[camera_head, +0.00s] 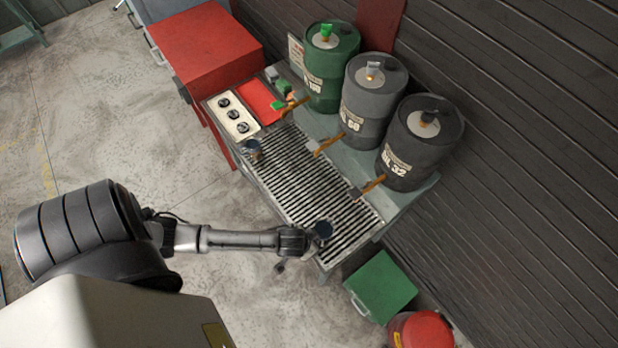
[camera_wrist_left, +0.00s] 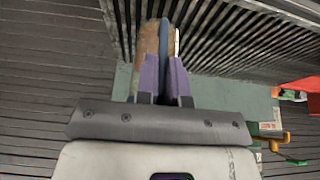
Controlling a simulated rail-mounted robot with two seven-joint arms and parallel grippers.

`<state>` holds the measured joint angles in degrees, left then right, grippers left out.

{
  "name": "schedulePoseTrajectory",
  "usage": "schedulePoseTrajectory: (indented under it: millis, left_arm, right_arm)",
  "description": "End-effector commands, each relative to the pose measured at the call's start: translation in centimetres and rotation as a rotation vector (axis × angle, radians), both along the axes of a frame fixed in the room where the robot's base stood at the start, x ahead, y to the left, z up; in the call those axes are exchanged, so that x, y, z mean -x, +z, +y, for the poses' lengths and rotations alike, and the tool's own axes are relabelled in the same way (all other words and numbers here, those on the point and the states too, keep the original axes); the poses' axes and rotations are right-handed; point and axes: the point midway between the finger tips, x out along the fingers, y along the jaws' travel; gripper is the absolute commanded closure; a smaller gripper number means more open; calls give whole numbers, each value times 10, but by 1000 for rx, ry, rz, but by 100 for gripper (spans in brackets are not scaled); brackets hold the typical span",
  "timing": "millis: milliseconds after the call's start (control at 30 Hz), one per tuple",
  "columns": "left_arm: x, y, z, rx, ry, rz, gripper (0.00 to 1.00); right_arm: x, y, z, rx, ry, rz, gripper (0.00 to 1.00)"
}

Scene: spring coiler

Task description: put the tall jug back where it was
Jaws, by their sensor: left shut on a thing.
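A dark blue jug (camera_head: 323,230) is at the near right end of the slatted grate (camera_head: 290,178). My left gripper (camera_head: 306,238) is shut on it from the left side. In the left wrist view, the purple fingers of my left gripper (camera_wrist_left: 163,78) close around a thin blue and rusty-brown edge of the jug (camera_wrist_left: 164,42). I cannot tell whether the jug rests on the grate or hangs just above it. A second dark jug (camera_head: 252,149) stands on the grate's far left end. My right gripper is not in view.
Three drums, green (camera_head: 330,75), grey (camera_head: 371,100) and black (camera_head: 420,143), stand behind the grate with taps reaching over it. A panel with three dials (camera_head: 233,116) and a red tray (camera_head: 262,100) lie at the left. The grate's middle is clear.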

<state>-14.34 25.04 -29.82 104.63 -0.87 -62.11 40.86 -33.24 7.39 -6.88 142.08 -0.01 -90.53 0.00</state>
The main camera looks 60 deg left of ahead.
Motion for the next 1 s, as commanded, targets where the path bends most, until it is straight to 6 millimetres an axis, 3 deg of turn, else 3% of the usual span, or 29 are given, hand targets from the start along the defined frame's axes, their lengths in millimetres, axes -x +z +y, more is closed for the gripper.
schedulePoseTrajectory:
  millis: [333, 833, 867, 1000]
  left_arm:
    - [0, -36, 0, -1, -1, 0, 100]
    - [0, -44, 0, 0, 0, -1, 100]
    - [0, -43, 0, 0, 0, 0, 88]
    - [0, -43, 0, 0, 0, 0, 75]
  right_arm:
    - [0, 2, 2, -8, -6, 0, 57]
    - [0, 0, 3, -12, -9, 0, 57]
    - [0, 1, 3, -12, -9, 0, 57]
    - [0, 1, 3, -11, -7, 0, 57]
